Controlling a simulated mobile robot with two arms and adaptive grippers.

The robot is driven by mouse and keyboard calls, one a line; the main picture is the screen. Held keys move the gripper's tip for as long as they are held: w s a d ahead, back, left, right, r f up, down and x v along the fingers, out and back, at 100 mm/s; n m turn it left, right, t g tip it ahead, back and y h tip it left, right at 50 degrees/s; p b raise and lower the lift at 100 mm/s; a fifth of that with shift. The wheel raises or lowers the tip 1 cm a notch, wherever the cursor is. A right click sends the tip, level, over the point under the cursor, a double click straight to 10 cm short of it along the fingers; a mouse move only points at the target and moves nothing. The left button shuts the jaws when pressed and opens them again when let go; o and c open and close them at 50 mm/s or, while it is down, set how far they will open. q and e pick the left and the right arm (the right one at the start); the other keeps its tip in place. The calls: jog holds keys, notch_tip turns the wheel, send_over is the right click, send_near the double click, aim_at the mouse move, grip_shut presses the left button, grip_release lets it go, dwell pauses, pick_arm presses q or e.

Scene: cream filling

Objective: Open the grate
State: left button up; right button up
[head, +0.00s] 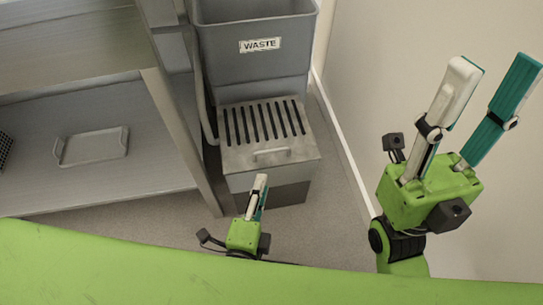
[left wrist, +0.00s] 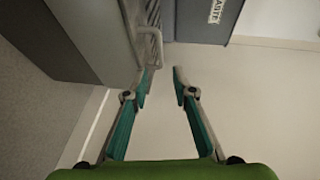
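The grate (head: 263,122) is a grey slotted metal lid lying flat on a low box below the waste bin. Its bar handle (head: 272,156) is at the near edge. In the left wrist view, the slotted grate (left wrist: 152,14) shows at the top and its handle (left wrist: 153,44) lies just beyond the fingertips. My left gripper (head: 261,178) is in front of the box, below the handle in the head view. In the left wrist view its fingers (left wrist: 162,74) are apart with nothing between them. My right gripper (head: 495,62) is open and empty, raised at the right.
The grey bin labelled WASTE (head: 255,55) stands behind the grate. A metal shelf unit (head: 180,130) is close on the left, with a tray (head: 93,147) on its lower shelf. A wall (head: 370,60) bounds the right side. Bare floor (head: 150,228) lies in front.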

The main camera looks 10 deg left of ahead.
aim_at(272, 150)
pick_arm(q)
jog(key=w, duration=0.4)
jog(key=w+f, duration=0.1)
jog(key=w, duration=0.3)
jog(key=w+d+f, duration=0.1)
jog(key=w, duration=0.4)
jog(key=shift+f+b, duration=0.2)
jog(key=shift+b, duration=0.1)
grip_shut()
